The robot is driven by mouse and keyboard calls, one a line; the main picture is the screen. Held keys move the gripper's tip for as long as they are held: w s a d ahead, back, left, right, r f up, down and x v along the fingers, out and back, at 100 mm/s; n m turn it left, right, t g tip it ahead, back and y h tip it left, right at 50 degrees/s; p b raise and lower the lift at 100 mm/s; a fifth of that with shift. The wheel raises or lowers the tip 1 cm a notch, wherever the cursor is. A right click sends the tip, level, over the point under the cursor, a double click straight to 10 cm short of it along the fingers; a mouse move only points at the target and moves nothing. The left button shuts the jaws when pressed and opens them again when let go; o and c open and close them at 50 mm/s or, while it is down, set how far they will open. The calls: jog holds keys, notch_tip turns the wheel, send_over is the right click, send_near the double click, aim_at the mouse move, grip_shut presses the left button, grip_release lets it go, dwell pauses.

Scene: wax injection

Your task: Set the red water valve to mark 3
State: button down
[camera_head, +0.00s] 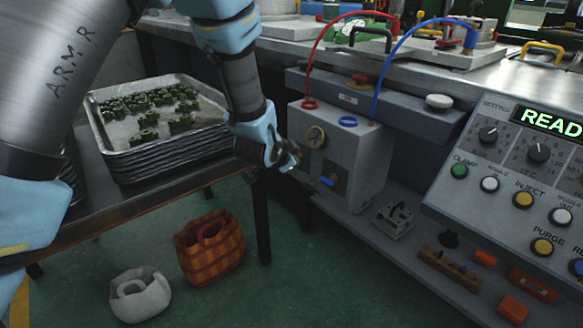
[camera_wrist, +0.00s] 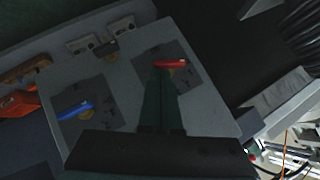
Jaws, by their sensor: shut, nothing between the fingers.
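The red water valve is a small red lever (camera_wrist: 171,63) on a dark square plate on the grey box (camera_wrist: 122,72) in the wrist view. The lever lies roughly level in that picture, and the marks around it are too dark and small to read. My gripper (camera_wrist: 160,78) is shut and empty, its fingertips close to the red lever; I cannot tell whether they touch it. In the head view my gripper (camera_head: 290,158) is in front of the box (camera_head: 352,150) and the red lever is not visible, apparently behind it. A blue lever (camera_wrist: 74,111) sits on the neighbouring plate.
A control panel (camera_head: 500,160) stands at right. Stacked trays (camera_head: 165,165) lie on a table at left. Baskets (camera_head: 210,250) stand on the floor.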

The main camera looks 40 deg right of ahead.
jog(key=shift+s+f+m+t+h+b, duration=0.15)
jog(key=shift+f+m+t+h+b, duration=0.4)
jog(key=shift+m+t+b, duration=0.55)
jog(key=shift+s+f+m+t+h+b, duration=0.1)
jog(key=shift+f+m+t+h+b, duration=0.55)
jog(key=shift+t, duration=0.65)
jog(key=shift+s+f+m+t+h+b, duration=0.15)
jog(key=shift+f+m+t+h+b, duration=0.25)
jog(key=shift+m+t+b, duration=0.75)
jog(key=shift+r, duration=0.1)
